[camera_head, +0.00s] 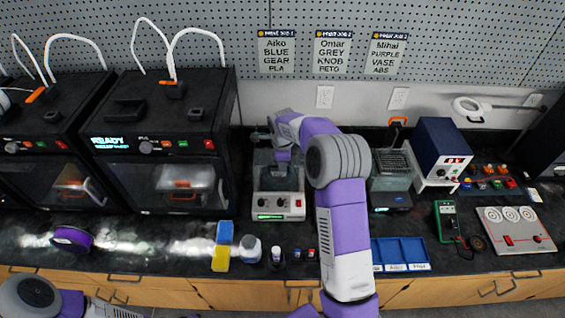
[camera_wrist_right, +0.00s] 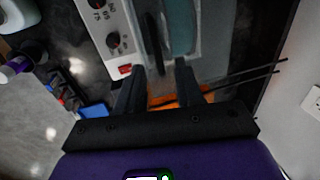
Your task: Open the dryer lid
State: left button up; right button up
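The dryer (camera_head: 278,205) stands at the back middle of the bench, a box with a pale front panel, knobs and a lit green display. My right arm reaches over it from the front. My right gripper (camera_head: 283,153) is at its top and partly hides its lid. In the right wrist view, the dryer's knob panel (camera_wrist_right: 115,42) is at the upper left and a bluish see-through part (camera_wrist_right: 182,30) is beside it. The fingers (camera_wrist_right: 160,92) are apart, with an orange piece (camera_wrist_right: 167,101) showing behind the gap; I cannot tell whether they touch it. My left gripper is out of view.
Two black printers (camera_head: 160,145) stand to the left. A grey tank (camera_head: 393,170) and a blue power supply (camera_head: 443,148) stand to the right. The pegboard wall is close behind.

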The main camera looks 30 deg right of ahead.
jog(key=shift+d+f, duration=0.1)
jog(key=shift+f, duration=0.5)
grip_shut()
dwell(1.1)
